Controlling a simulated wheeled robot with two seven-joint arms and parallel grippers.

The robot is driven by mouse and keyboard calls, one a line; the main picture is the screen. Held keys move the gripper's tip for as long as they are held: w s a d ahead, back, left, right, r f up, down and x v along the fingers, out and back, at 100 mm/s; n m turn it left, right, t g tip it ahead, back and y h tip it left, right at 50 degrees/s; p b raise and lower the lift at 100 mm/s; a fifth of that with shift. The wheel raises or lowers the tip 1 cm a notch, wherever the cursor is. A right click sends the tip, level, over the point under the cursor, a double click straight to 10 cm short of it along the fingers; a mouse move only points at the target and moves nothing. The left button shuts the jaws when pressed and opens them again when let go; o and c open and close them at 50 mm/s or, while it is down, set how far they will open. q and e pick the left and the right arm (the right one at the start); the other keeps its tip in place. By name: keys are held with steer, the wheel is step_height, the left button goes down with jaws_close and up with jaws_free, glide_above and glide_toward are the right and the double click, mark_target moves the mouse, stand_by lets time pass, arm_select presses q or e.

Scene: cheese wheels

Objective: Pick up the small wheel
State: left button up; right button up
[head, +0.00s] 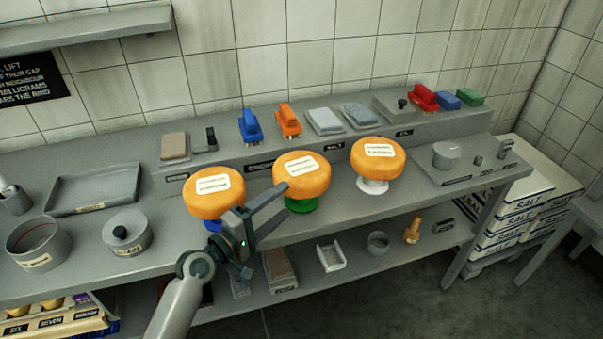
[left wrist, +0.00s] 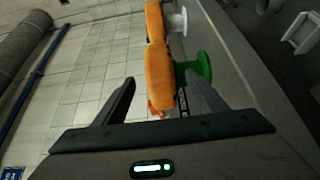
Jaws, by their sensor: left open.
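Three orange cheese wheels with white labels sit on stands on the worktop: a left wheel (head: 213,194) on a blue stand, a middle wheel (head: 301,176) on a green stand (head: 301,205), and a right wheel (head: 378,158) on a white stand (head: 374,187). They look close in size; I cannot tell which is the small one. My left gripper (head: 284,200) is open and empty, in front of the middle wheel and partly covering it. In the left wrist view the middle wheel (left wrist: 159,78) and its green stand (left wrist: 195,69) show beyond the open fingers. My right gripper is out of view.
Brushes and blocks line the raised back ledge. A lower shelf holds small items. Salt sacks (head: 515,215) stand at right.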

mark_target(292, 192)
arm_select(q)
steer(key=shift+w+d+r+p, duration=0.15)
steer(key=shift+w+d+p, duration=0.15)
steer(key=shift+w, duration=0.1)
steer(key=p+x, duration=0.1)
steer(key=x, duration=0.2)
steer(key=shift+w, duration=0.1)
steer(key=shift+w+d, duration=0.35)
steer(key=shift+w, duration=0.1)
steer(key=shift+c, duration=0.6)
jaws_close()
steer(key=shift+w+r, duration=0.1)
